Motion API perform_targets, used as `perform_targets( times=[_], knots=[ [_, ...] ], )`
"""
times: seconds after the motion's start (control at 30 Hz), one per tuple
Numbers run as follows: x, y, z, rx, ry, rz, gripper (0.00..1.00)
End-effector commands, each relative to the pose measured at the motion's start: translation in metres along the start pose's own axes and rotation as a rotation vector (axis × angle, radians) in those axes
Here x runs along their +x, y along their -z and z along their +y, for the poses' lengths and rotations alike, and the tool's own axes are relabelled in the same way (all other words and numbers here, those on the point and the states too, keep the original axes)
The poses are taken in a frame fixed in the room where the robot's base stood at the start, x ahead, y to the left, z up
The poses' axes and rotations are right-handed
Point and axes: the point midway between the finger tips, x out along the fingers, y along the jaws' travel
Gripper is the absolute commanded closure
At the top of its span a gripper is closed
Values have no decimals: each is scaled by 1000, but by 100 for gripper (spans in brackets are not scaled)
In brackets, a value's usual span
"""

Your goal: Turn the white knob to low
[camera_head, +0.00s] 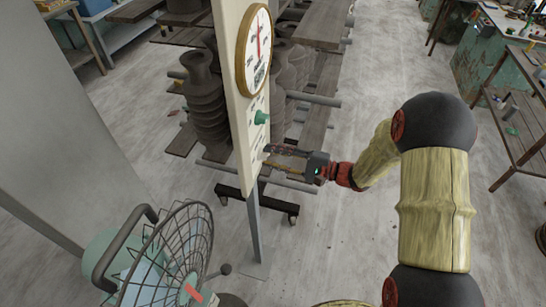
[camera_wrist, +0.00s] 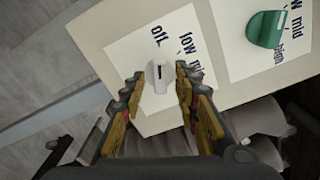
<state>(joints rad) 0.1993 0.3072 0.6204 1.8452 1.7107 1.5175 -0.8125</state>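The white knob (camera_wrist: 157,76) sits on a white label card on the cream panel (camera_wrist: 115,22) in the wrist view. A dark mark on its face points up, roughly toward the "off" print (camera_wrist: 159,35). The "low" print (camera_wrist: 188,42) is up and to the right of the knob. My gripper (camera_wrist: 159,74) is open, with one finger on each side of the knob and small gaps showing. In the head view my gripper (camera_head: 268,154) reaches the panel's lower part from the right; the white knob is hard to make out there.
A green knob (camera_wrist: 266,29) with its own card is on the same panel; in the head view it (camera_head: 261,117) is above my gripper. A round dial (camera_head: 258,50) is higher up. A wire-caged fan (camera_head: 175,258) stands front left. Shelves with dark pots (camera_head: 205,95) are behind the panel.

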Motion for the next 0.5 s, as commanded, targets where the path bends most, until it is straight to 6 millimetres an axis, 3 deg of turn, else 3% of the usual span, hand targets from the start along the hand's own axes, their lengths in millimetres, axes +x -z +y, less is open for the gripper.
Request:
perform_targets(
  times=[0.07,0.5],
  knots=[
    [0,0,0,0,0,0,69],
    [0,0,0,0,-1,0,94]
  ],
)
